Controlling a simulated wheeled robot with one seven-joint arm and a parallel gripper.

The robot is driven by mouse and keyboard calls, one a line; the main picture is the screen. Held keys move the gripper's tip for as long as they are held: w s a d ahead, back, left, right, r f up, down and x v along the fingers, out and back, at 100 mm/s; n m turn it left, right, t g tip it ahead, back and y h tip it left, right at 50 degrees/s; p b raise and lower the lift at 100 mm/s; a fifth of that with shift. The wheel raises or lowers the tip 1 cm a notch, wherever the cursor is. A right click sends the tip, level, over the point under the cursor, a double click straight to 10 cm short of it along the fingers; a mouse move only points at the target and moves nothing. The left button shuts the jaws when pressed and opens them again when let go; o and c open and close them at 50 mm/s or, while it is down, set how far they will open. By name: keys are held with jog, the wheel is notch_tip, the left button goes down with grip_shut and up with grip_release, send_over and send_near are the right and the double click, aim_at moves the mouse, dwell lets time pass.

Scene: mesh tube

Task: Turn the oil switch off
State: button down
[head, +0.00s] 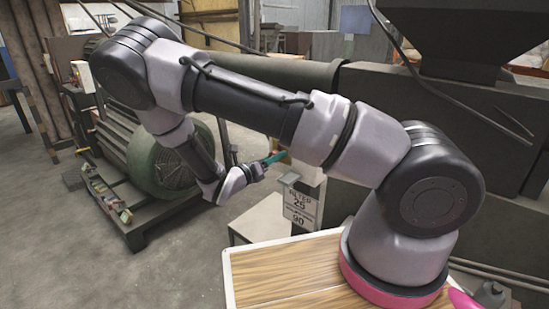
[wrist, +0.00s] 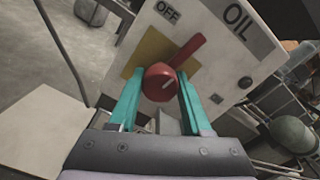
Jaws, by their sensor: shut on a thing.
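The oil switch is a red rotary knob (wrist: 160,84) with a red lever, mounted on a yellow plate (wrist: 151,50) on a pale panel (wrist: 213,70). In the wrist view the lever slants to the upper right, its tip below and right of the OFF label (wrist: 168,12). The OIL label (wrist: 238,19) is further right. My gripper (wrist: 160,79) has one teal finger on each side of the knob and is shut on it. In the head view my gripper (head: 274,159) is beside my forearm, which hides most of the switch there.
A sign with numbers (head: 300,205) hangs below the switch area. A large green motor (head: 165,160) on a dark base stands left of my gripper. A wooden-topped table (head: 280,272) lies under my arm's base. Grey floor is open at the lower left.

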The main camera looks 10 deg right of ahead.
jog(key=shift+n, duration=0.8)
jog(key=shift+c, duration=1.7)
grip_release()
jog(key=shift+a, duration=0.15)
jog(key=v, duration=1)
jog(key=shift+s+a, duration=0.2)
